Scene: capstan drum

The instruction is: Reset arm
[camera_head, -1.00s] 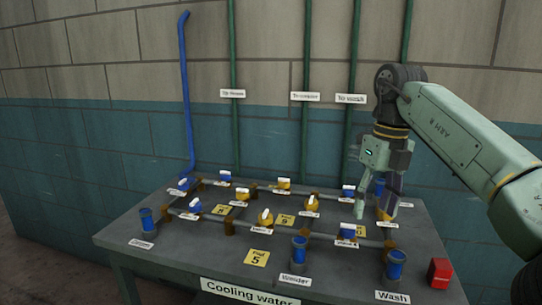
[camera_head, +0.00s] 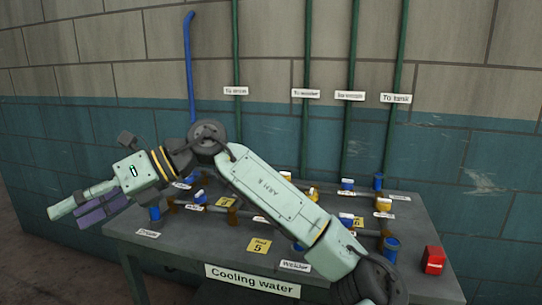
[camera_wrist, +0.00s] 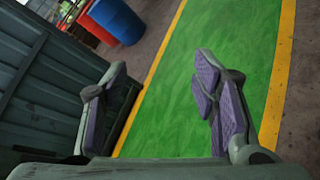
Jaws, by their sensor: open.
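My gripper (camera_head: 82,204) is held out to the left in the head view, beyond the left edge of the grey table (camera_head: 180,262). Its fingers point left and a little down. In the wrist view my gripper (camera_wrist: 160,95) has its two purple-padded fingers spread wide with nothing between them. My pale green arm stretches across the front of the table and hides much of the piping on it.
The table bears pipes with blue and yellow valves, a "Cooling water" sign (camera_head: 252,279) and a red box (camera_head: 433,260). Pipes run up the wall behind. The wrist view shows green floor (camera_wrist: 180,80), a blue barrel (camera_wrist: 117,20) and a dark ribbed panel (camera_wrist: 45,85) at left.

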